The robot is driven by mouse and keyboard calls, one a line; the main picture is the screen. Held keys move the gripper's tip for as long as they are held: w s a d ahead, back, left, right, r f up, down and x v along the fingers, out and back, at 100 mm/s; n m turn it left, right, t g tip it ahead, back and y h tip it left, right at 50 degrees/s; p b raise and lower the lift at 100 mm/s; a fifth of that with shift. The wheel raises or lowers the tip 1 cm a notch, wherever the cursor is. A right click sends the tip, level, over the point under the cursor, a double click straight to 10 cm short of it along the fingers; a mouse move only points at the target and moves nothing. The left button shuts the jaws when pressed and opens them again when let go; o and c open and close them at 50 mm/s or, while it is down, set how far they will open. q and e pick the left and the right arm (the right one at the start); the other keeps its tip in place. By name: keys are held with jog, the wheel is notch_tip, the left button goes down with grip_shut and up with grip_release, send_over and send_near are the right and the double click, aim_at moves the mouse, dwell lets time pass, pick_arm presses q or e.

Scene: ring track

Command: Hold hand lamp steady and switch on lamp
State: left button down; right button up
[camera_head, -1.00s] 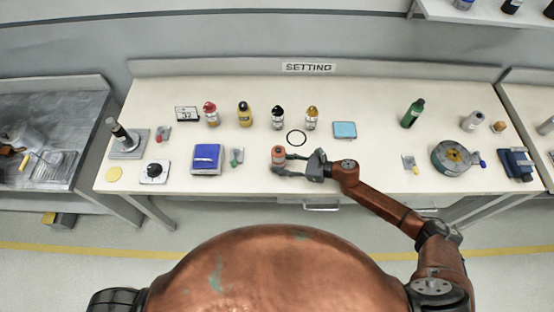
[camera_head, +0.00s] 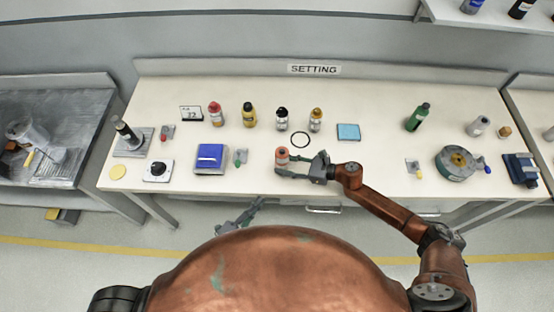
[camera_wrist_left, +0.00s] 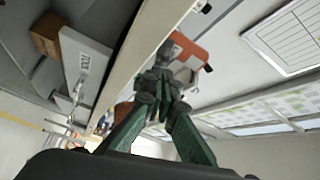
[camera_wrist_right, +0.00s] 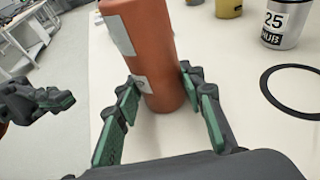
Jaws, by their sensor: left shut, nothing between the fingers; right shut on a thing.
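The hand lamp looks like an orange-red cylinder (camera_head: 282,157) near the front edge of the table. In the right wrist view the lamp (camera_wrist_right: 142,45) shows pale grey patches on its side and appears to stand upright on the table. My right gripper (camera_head: 290,165) is shut around its lower part, one finger on each side. My left gripper (camera_head: 254,204) is shut and empty, below and left of the lamp, in front of the table edge. It also shows at the left of the right wrist view (camera_wrist_right: 58,100). No switch can be made out clearly.
A blue box (camera_head: 210,157) and a small green-ended item (camera_head: 240,158) lie left of the lamp. Several bottles and a black ring (camera_head: 300,139) stand or lie behind it.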

pick_arm(q)
notch_tip(320, 180, up, 8)
jog(key=m+h, duration=0.3)
jog(key=m, duration=0.5)
jog(key=shift+w+d, duration=0.3)
jog(key=shift+w, duration=0.05)
jog(key=shift+t, duration=0.3)
send_near(282, 151)
jog(key=w+d, duration=0.4)
jog(key=d, duration=0.1)
jog(key=shift+w+a+r, duration=0.15)
jog(key=shift+w+r, duration=0.15)
jog(key=shift+r, duration=0.25)
